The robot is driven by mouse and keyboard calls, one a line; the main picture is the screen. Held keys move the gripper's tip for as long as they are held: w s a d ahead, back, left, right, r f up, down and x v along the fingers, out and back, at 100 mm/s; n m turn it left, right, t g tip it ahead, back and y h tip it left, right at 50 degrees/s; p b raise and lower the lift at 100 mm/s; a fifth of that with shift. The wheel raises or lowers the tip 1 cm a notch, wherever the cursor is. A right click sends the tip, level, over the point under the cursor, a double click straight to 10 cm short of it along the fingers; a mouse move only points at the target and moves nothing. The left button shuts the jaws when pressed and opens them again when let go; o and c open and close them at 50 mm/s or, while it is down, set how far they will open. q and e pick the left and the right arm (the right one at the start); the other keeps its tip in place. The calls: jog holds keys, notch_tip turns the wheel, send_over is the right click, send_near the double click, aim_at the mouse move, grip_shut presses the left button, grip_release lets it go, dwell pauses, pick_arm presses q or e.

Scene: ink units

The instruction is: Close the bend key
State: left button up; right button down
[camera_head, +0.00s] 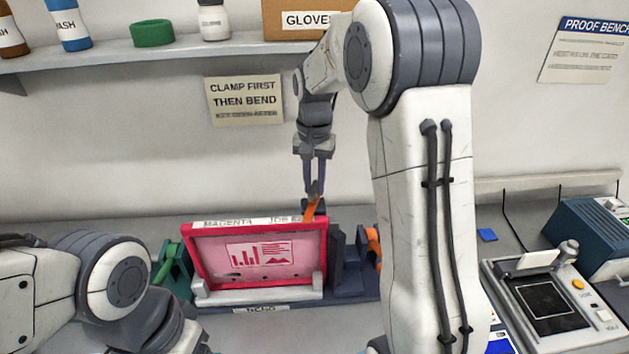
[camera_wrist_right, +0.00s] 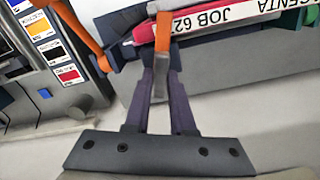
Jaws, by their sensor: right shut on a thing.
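A magenta-framed plate (camera_head: 262,256) labelled "MAGENTA JOB" stands upright in a dark blue bending fixture (camera_head: 350,283). An orange lever (camera_head: 311,209) rises at the top right corner of the plate; it also shows in the right wrist view (camera_wrist_right: 163,32). My right gripper (camera_head: 314,190) reaches down from above and is shut on this orange lever; its fingers (camera_wrist_right: 161,75) are around it in the wrist view. A second orange handle (camera_head: 373,247) is at the fixture's right side. I cannot tell which is the bend key. My left gripper is not visible, only its arm.
A green handle (camera_head: 166,262) is at the fixture's left. A grey device with a dark screen (camera_head: 548,300) and a blue box (camera_head: 600,235) stand at the right. A shelf (camera_head: 115,50) with bottles runs above. A sign (camera_head: 245,101) reads "CLAMP FIRST THEN BEND".

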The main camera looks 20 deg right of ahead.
aim_at(314, 187)
jog(key=shift+r+n, duration=0.1)
jog(key=shift+n, duration=1.9)
jog(key=c, duration=0.8)
grip_release()
jog(key=shift+o, duration=0.2)
jog(key=shift+r, duration=0.3)
notch_tip(314, 187, up, 10)
jog(key=b, duration=0.1)
jog(key=shift+b, duration=0.4)
